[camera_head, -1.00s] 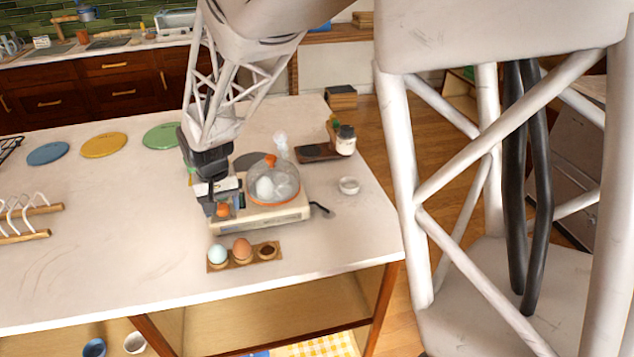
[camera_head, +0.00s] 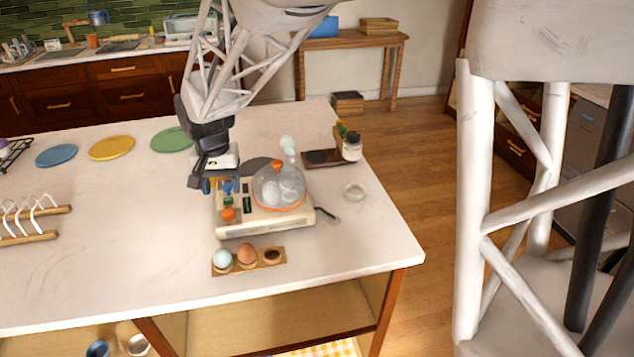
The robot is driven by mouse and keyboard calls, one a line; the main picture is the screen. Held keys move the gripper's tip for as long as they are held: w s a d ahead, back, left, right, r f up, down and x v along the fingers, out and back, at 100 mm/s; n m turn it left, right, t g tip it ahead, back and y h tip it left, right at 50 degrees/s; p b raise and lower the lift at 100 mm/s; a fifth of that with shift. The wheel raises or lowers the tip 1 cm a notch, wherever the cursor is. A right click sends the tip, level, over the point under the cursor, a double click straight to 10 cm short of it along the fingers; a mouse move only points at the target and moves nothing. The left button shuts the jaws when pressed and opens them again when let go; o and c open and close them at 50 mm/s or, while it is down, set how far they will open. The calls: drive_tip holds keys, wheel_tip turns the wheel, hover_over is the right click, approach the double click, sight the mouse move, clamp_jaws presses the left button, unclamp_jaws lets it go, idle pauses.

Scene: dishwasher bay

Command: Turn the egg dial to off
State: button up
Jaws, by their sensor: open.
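The egg cooker (camera_head: 264,223) is a cream base on the white worktop, with a clear dome (camera_head: 279,187) over pale eggs. An orange dial (camera_head: 228,214) sits at the front left of its top, in plain view; I cannot read its setting. Small blue, green and dark parts lie on the panel behind the dial. My gripper (camera_head: 198,184) is open and empty, pointing down above the cooker's left edge, behind and left of the dial and apart from it.
An egg tray (camera_head: 271,257) with a blue egg and a brown egg stands in front of the cooker. A dark handle (camera_head: 327,216) sticks out at its right.

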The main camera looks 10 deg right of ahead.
drive_tip(key=s+d+r+t, duration=0.1)
drive_tip(key=s+d+r, duration=0.3)
drive_tip(key=s+d, duration=0.5)
drive_tip(key=s+d+r+n, duration=0.1)
drive_tip(key=s+d+r, duration=0.3)
drive_tip(key=s+d, duration=0.5)
drive_tip(key=shift+d+t, duration=0.4)
drive_tip(key=shift+d, duration=0.2)
idle(0.6)
drive_tip(key=s+d+f, duration=0.1)
drive_tip(key=s+d, duration=0.4)
drive_tip(key=s, duration=0.6)
drive_tip(key=shift+d+t, duration=0.35)
drive_tip(key=shift+t, duration=0.05)
